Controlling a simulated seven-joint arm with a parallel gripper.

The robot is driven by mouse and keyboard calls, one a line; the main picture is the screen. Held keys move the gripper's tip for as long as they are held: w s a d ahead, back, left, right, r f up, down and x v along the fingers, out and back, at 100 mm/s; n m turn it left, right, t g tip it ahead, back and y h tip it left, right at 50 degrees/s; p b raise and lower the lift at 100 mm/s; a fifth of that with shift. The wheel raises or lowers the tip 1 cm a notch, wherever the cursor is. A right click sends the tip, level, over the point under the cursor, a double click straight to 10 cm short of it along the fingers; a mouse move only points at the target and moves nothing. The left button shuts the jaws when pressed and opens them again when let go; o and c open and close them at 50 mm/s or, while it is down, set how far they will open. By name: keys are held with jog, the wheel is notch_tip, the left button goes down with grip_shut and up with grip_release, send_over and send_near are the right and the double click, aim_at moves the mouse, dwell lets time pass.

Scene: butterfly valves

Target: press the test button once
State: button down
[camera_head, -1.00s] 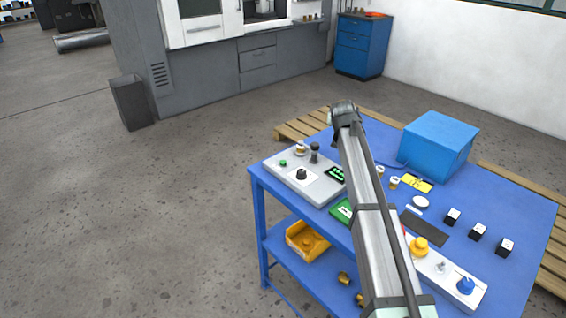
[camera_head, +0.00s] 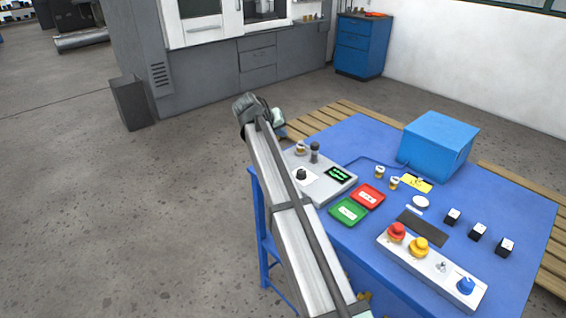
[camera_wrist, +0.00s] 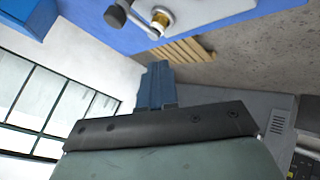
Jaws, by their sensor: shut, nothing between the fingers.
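The grey test box (camera_head: 335,187) stands at the table's left edge, with a black knob (camera_head: 301,174) and a lit green display (camera_head: 338,174). The small green button on its left end is hidden behind my arm in the head view. My gripper (camera_head: 278,121) is above and beyond the box's far left end, shut and empty. Its gap to the box cannot be judged. In the wrist view, the dark edge of my gripper (camera_wrist: 160,126) fills the lower middle. A brass fitting (camera_wrist: 161,19) in a grey fixture shows at the top.
On the blue table (camera_head: 378,235) are a red tray (camera_head: 367,196), a green tray (camera_head: 348,212), a blue box (camera_head: 438,146), several small black-and-white blocks and a control strip (camera_head: 440,266) with red, yellow and blue knobs. Wooden pallets lie behind.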

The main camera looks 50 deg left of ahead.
jog(key=shift+f, duration=0.15)
jog(key=shift+f, duration=4.3)
jog(key=shift+f, duration=0.1)
jog(key=shift+f, duration=0.3)
jog(key=shift+f, duration=0.45)
jog(key=shift+r, duration=0.9)
jog(key=shift+r, duration=2.5)
